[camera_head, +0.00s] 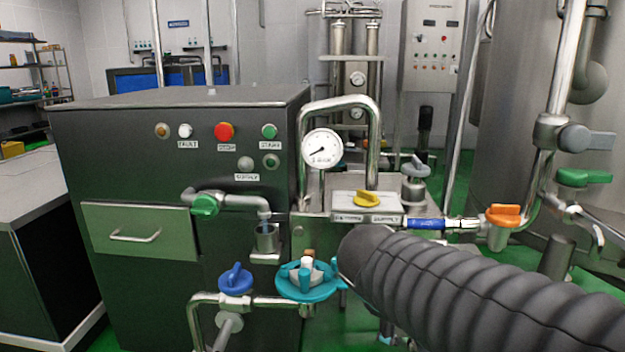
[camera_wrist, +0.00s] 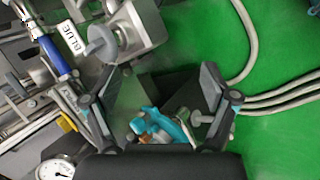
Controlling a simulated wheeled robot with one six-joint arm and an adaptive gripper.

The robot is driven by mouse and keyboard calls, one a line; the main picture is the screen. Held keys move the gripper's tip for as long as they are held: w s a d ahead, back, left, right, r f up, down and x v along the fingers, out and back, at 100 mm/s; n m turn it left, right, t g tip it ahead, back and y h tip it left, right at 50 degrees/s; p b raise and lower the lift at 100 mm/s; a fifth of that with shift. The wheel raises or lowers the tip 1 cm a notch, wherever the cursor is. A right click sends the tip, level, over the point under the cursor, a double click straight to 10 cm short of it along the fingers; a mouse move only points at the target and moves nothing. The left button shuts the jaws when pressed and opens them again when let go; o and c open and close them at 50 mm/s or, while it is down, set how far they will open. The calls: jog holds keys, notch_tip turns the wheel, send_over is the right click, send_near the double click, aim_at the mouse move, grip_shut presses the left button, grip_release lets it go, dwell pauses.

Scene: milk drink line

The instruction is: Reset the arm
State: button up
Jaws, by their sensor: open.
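My gripper (camera_wrist: 160,80) shows in the wrist view with its two dark fingers spread apart and nothing held between them. Between and below the fingers, a teal handwheel (camera_wrist: 172,127) is partly in sight; I cannot tell how far away it is. In the head view, my arm's dark ribbed sleeve reaches in from the lower right and ends beside the teal handwheel (camera_head: 290,290). My fingers cannot be made out there.
A dark machine cabinet (camera_head: 90,135) carries buttons and a green-handled tap (camera_head: 204,205). Nearby are a blue valve knob (camera_head: 235,280), a yellow knob (camera_head: 366,197), an orange valve handle (camera_head: 503,214) and a pressure gauge (camera_head: 322,148). Green floor (camera_wrist: 275,60) lies open at right in the wrist view, crossed by pale hoses.

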jog(key=s+f+m+y, duration=0.4)
jog(key=s+m, duration=0.7)
jog(key=s, duration=0.2)
jog(key=shift+d+y, duration=0.3)
jog(key=shift+d, duration=0.15)
